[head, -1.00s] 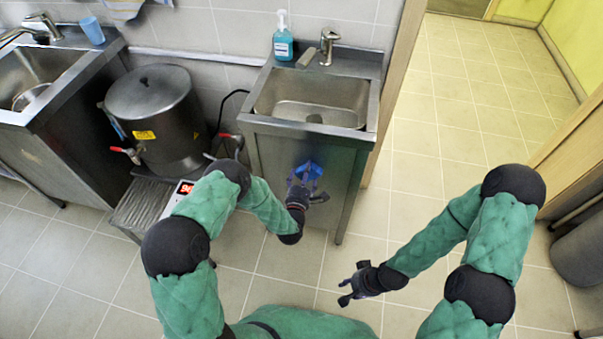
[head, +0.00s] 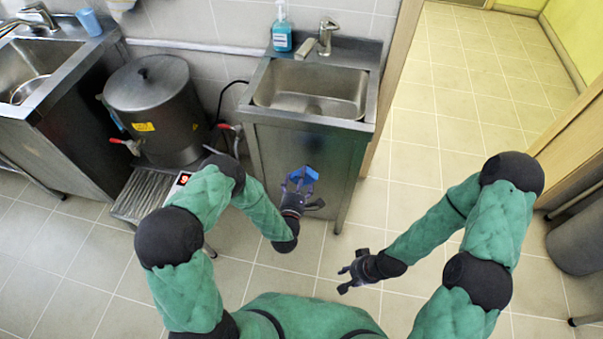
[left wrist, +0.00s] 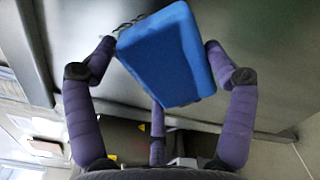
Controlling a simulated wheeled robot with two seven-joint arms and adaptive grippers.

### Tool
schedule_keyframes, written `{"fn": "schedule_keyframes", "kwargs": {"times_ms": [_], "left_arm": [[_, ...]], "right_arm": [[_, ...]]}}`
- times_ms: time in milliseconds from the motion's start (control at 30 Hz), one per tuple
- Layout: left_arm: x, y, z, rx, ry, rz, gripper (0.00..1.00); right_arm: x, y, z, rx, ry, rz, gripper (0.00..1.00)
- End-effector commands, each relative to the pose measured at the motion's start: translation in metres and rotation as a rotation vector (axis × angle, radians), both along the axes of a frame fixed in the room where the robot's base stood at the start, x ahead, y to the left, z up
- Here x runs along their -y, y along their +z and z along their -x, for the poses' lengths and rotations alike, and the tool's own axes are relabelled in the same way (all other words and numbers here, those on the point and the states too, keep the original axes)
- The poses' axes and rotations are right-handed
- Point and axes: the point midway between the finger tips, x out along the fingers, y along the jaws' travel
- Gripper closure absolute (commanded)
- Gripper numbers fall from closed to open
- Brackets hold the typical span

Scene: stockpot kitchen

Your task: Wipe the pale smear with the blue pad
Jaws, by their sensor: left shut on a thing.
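The blue pad (head: 304,175) is held in front of the steel front panel (head: 335,160) of the small sink cabinet. In the left wrist view the pad (left wrist: 168,55) sits between the purple fingers, with a grey metal surface behind it. My left gripper (head: 297,187) is shut on the pad. I cannot tell whether the pad touches the panel. I cannot make out the pale smear in either view; the pad and gripper hide part of the panel. My right gripper (head: 345,277) is open and empty above the floor, to the right of the left one.
A small sink (head: 310,92) with a soap bottle (head: 281,30) and tap (head: 327,38) tops the cabinet. A large steel pot (head: 150,110) with red-handled taps stands to its left. A steel counter (head: 75,120) is further left.

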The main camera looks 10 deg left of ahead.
Motion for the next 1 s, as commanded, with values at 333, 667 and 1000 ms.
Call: {"fn": "schedule_keyframes", "kwargs": {"times_ms": [333, 667, 1000], "left_arm": [[0.000, 0.000, 0.001, 0.001, 0.001, 0.000, 0.42], [-0.001, 0.000, 0.022, 0.000, 0.001, -0.001, 0.42], [-0.001, 0.000, 0.031, 0.002, 0.001, -0.001, 0.42]], "right_arm": [[0.000, 0.000, 0.000, 0.000, 0.000, 0.000, 0.64], [0.000, 0.004, 0.000, 0.000, 0.000, 0.000, 0.64], [0.000, 0.005, 0.000, 0.000, 0.000, 0.000, 0.64]]}}
